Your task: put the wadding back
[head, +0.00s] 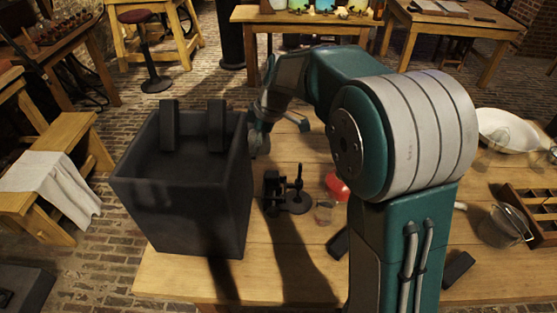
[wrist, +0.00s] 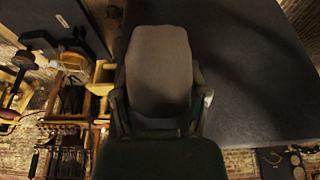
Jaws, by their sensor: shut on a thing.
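My gripper (wrist: 160,108) is shut on a grey-brown rounded block (wrist: 160,62), held between its two fingers in the wrist view. The block looks like the wadding, but I cannot tell for certain. In the head view, my gripper (head: 261,128) is at the right side of a big dark open box (head: 185,215), close to its rim; what it holds is hidden there. Two dark upright slabs (head: 216,125) stand at the box's far side. In the wrist view a wide dark surface fills the right side, probably the box.
The box stands at the left end of a wooden table (head: 270,285). A black stand (head: 287,192), a red item (head: 336,186) and a small clear jar (head: 323,212) are right of it. A glass vessel (head: 503,225), white basin (head: 508,130) and wooden rack (head: 540,212) lie beyond my arm.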

